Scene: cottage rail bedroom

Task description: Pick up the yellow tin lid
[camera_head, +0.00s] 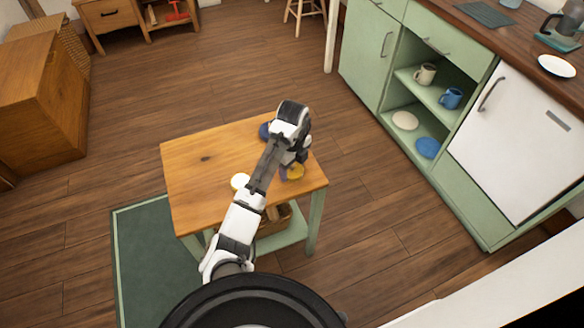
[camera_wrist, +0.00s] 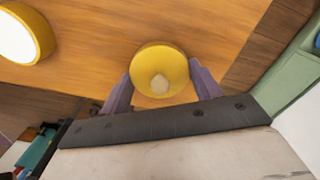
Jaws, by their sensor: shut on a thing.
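The yellow tin lid (camera_wrist: 160,62) is a round yellow disc with a paler patch near its middle. In the wrist view it sits between the two purple fingers of my gripper (camera_wrist: 162,88), which are shut on its sides. In the head view the lid (camera_head: 296,172) shows at the right part of the wooden table (camera_head: 205,158), partly hidden by my gripper (camera_head: 290,168). I cannot tell whether it touches the tabletop.
A white round thing with a yellow rim (camera_head: 240,182) stands on the table beside my arm; it also shows in the wrist view (camera_wrist: 20,35). A dark blue thing (camera_head: 264,131) is partly hidden behind my arm. The table's left half is clear. Green cabinets (camera_head: 365,55) stand right.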

